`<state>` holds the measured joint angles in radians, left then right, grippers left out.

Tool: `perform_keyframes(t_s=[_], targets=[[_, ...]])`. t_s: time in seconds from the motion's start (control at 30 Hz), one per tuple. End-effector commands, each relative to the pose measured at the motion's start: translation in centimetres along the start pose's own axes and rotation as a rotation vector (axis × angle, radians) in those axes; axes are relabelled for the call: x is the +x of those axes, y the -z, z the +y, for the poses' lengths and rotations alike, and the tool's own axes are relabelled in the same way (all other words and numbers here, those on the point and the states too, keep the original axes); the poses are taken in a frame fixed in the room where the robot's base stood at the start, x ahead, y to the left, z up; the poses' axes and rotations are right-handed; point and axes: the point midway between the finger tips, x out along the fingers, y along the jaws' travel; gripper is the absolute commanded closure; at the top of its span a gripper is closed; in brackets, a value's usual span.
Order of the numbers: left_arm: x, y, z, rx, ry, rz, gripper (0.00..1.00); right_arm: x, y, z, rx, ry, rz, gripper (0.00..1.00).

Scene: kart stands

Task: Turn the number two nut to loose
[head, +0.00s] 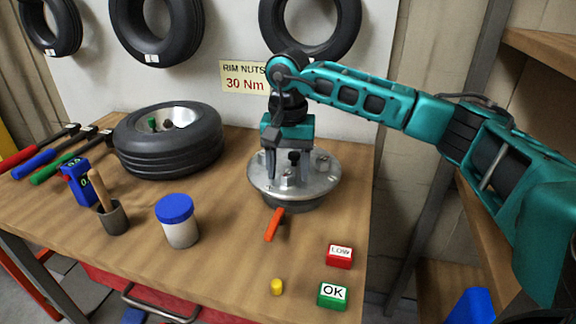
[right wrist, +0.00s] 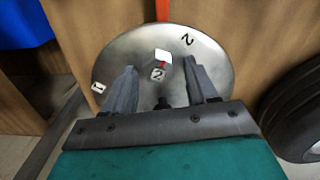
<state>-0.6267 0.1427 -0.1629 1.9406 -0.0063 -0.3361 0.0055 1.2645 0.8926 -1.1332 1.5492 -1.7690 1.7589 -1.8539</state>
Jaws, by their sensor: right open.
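A round grey metal hub (head: 325,184) sits flat on the wooden workbench, with several nuts or studs on its top. In the right wrist view, the hub (right wrist: 112,62) carries number tags. My right gripper (head: 289,172) points down over the hub. Its fingers (right wrist: 161,72) are open and apart, with the nut seen between and beyond their tips. Contact cannot be told. My left gripper is not in view.
An orange bar (head: 274,225) lies in front of the hub. A red "LOW" block (head: 339,257), a green "OK" block (head: 333,296) and a yellow piece (head: 277,287) are at the front right. A blue-lidded jar (head: 178,222) and a tyre (head: 170,143) stand left. A sign reads "RIM NUTS 30 Nm".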

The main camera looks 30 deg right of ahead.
Motion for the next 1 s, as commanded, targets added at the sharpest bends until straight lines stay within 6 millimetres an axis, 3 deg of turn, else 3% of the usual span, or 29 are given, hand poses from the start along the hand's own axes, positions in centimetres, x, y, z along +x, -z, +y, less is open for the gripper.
perform_keyframes(t_s=[0.17, 0.6, 0.8, 1.0], targets=[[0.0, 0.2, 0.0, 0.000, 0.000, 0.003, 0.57, -1.8, 0.1, -0.1, 0.001, 0.003, 0.003, 0.43], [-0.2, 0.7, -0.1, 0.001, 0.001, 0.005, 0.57, -10.9, 0.0, -0.1, 0.000, 0.004, 0.003, 0.43], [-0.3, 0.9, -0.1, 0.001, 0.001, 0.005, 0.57, -12.7, 0.0, -0.1, 0.000, 0.002, 0.001, 0.43], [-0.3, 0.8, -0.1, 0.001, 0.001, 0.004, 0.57, -12.9, 0.0, 0.0, -0.001, 0.001, 0.001, 0.43]])
